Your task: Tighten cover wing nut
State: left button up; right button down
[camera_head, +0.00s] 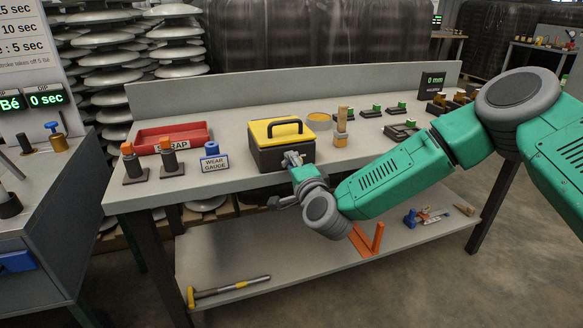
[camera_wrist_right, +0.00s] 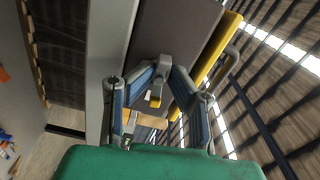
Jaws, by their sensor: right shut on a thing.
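A dark box with a yellow lid (camera_head: 276,130) and a black handle stands on the workbench. My right gripper (camera_head: 291,160) is at the front face of the box, below the lid's edge. In the right wrist view, the gripper (camera_wrist_right: 158,82) is shut on a small part at the box front, taken as the cover wing nut; its shape is mostly hidden between the fingers. The yellow lid edge (camera_wrist_right: 217,62) runs beside the fingers there. The lid looks down on the box. My left gripper is not in view.
The lower shelf (camera_head: 290,265) holds a hammer (camera_head: 228,289).

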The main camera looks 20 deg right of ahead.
jog(key=shift+w+d+r+m+b, duration=0.2)
jog(key=shift+m+b, duration=0.1)
jog(key=shift+m, duration=0.4)
jog(key=shift+s, duration=0.1)
jog(key=shift+f+m, duration=0.1)
jog(key=shift+m, duration=0.2)
jog(key=c, duration=1.6)
grip_release()
jog(key=shift+f, duration=0.2)
